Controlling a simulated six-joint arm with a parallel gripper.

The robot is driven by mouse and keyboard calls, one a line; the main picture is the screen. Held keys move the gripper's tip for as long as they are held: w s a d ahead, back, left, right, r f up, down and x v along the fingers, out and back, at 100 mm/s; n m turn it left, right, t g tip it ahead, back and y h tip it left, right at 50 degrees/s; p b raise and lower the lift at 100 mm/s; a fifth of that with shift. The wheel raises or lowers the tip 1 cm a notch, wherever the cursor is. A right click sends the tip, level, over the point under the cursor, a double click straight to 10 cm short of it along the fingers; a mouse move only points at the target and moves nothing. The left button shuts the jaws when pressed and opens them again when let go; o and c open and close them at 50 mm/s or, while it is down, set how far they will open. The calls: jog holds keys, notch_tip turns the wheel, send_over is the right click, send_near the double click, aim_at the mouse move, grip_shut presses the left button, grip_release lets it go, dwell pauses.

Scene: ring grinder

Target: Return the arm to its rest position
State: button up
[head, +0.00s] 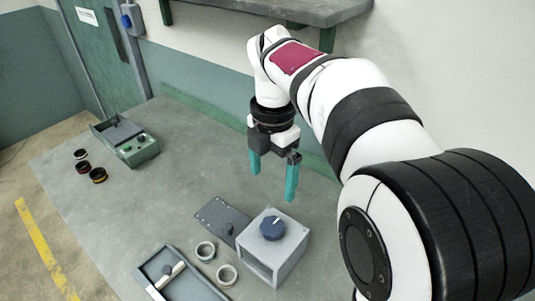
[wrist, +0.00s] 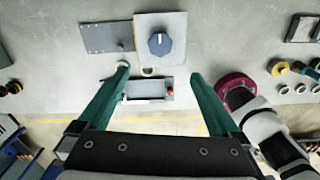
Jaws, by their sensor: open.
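My gripper (head: 273,180) hangs above the grey workbench (head: 185,180), pointing down, behind the box with the blue knob in the head view. Its two teal fingers are apart with nothing between them. In the wrist view my gripper (wrist: 160,72) also shows its fingers spread wide. My arm reaches in from the right of the head view, bent at the elbow, with its white wrist above the bench.
A grey box (head: 286,262) carries a blue knob (head: 272,228). A green device (head: 144,153) and dark rings (head: 98,175) are farther left. A shelf (head: 285,10) overhangs behind.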

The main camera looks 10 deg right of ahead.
jog(key=shift+r, duration=0.1)
dwell(0.3)
jog(key=s+f+m+y, duration=0.1)
jog(key=s+f+m, duration=0.3)
jog(key=s+m, duration=0.8)
jog(key=s+d+f+m, duration=0.1)
jog(key=s+f+m, duration=0.3)
jog(key=s+m, duration=0.8)
jog(key=m, duration=0.7)
jog(key=shift+s+y, duration=0.25)
jog(key=shift+y, duration=0.15)
